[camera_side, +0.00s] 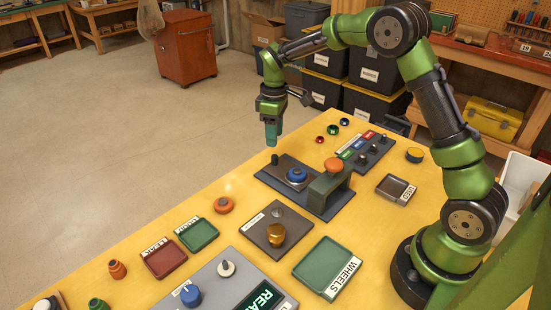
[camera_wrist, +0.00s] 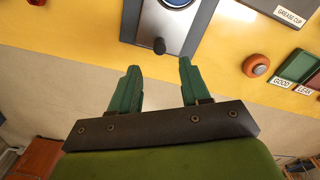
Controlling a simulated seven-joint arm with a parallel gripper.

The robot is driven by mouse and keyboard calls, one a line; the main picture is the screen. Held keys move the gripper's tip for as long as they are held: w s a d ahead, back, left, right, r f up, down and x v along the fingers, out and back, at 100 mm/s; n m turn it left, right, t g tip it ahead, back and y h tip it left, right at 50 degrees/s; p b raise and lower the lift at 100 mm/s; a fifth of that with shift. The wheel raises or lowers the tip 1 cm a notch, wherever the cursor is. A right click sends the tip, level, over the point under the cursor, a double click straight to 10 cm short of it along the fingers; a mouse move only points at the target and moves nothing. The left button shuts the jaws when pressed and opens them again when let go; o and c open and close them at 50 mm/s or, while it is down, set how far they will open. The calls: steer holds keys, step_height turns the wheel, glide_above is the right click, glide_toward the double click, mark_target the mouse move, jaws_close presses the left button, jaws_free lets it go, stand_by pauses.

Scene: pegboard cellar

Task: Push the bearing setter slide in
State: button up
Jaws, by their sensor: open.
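The bearing setter (camera_side: 325,205) stands on the yellow bench, a dark base with a grey arch topped by an orange knob (camera_side: 333,164). Its grey slide (camera_side: 283,172) sticks out from under the arch toward the far side and carries a blue-rimmed round part (camera_side: 297,175). A black upright knob (camera_side: 275,159) stands at the slide's outer end. In the wrist view the slide (camera_wrist: 150,22) and black knob (camera_wrist: 159,46) lie just beyond the fingertips. My gripper (camera_side: 271,144) is above and beyond the knob, pointing down, its teal fingers (camera_wrist: 158,70) open, empty and apart from it.
The grease cup plate (camera_side: 264,238) with a brass knob is nearer the camera. Green and red trays (camera_side: 165,257), an orange ring (camera_side: 224,205) and a wheels tray (camera_side: 306,268) lie around it. A block with coloured labels (camera_side: 365,151) is behind. Bench left of the slide is clear.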

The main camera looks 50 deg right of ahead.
mark_target(274, 156)
step_height(274, 156, down, 8)
steer(key=shift+r, duration=0.1)
steer(key=shift+c, duration=0.3)
jaws_close()
